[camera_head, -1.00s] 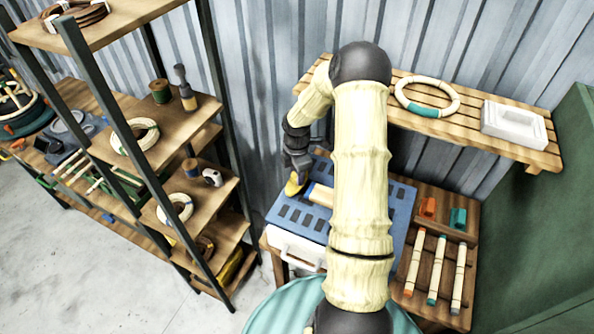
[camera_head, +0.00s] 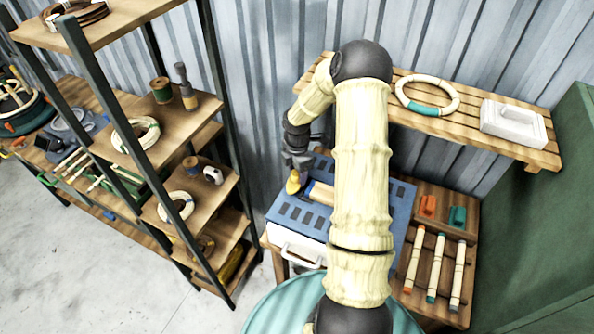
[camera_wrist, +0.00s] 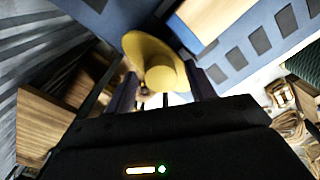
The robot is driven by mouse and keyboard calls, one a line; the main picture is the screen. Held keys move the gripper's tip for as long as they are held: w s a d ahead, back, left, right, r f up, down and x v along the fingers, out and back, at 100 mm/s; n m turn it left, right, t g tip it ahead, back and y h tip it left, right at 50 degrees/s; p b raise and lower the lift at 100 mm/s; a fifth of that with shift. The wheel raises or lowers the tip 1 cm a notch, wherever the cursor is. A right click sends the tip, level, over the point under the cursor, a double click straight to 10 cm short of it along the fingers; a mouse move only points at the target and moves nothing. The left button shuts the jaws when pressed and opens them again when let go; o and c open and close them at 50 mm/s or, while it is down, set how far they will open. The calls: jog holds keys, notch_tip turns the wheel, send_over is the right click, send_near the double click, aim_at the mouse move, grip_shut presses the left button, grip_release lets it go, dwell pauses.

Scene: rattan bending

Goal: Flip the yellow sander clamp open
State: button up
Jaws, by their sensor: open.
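The yellow sander clamp (camera_head: 293,185) is at the left part of a blue slotted plate (camera_head: 288,212), beside the left end of a light wooden piece (camera_head: 322,194). My gripper (camera_head: 297,166) is directly above the clamp in the head view. In the wrist view the clamp (camera_wrist: 150,52) shows a rounded yellow knob in front of my open gripper (camera_wrist: 162,88), with one dark finger on each side of it. Whether a finger touches the clamp cannot be told. My arm hides part of the plate in the head view.
A slatted shelf (camera_head: 470,131) at the wall holds a rattan ring (camera_head: 427,96) and a white block (camera_head: 514,121). A wooden rack (camera_head: 445,280) with several rods stands right. Metal-framed shelving (camera_head: 215,187) stands left. A teal round surface (camera_head: 275,312) is in front.

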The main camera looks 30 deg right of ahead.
aim_at(297, 173)
jog(key=shift+r, duration=0.1)
notch_tip(297, 173, up, 17)
jog(key=b, duration=0.3)
jog(key=shift+r+b, duration=0.15)
jog(key=shift+b, duration=0.25)
jog(key=s+a+f+m+t+b, duration=0.1)
jog(key=s+a+f+m, duration=0.1)
jog(key=s+a+m, duration=0.5)
jog(key=s+a+f+m+t+b, duration=0.1)
jog(key=s+a+f+m, duration=0.2)
jog(key=s+a+m, duration=0.5)
jog(key=s+m, duration=0.3)
jog(key=shift+s+m+t, duration=0.3)
jog(key=shift+s, duration=0.1)
jog(key=shift+f, duration=0.1)
